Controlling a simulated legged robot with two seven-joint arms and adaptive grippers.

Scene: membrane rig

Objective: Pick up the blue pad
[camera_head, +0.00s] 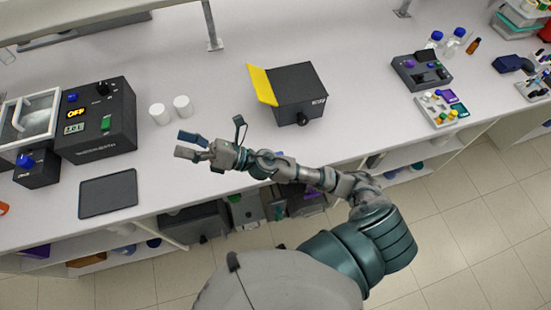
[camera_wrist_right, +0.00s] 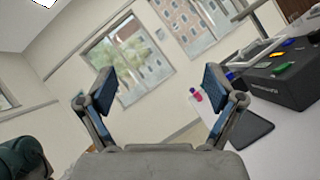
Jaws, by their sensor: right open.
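I cannot pick out a clearly blue pad. The likeliest place is a white tray (camera_head: 434,119) at the right, which holds small coloured pieces, including a flat purple-blue piece (camera_head: 448,97); they are too small to tell exactly. My right gripper (camera_head: 184,146) is open and empty, reaching left over the front part of the bench, far to the left of that tray. Its two blue-faced fingers stand apart in the right wrist view (camera_wrist_right: 160,88), with only windows and wall between them. My left gripper is not in view.
A black box with a yellow flap (camera_head: 262,85) stands mid-bench, beyond my right arm. Two white cylinders (camera_head: 160,114) stand beside a black control unit (camera_head: 95,125). A dark flat plate (camera_head: 108,193) lies at the front left. A dark device (camera_head: 421,72) stands behind the white tray.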

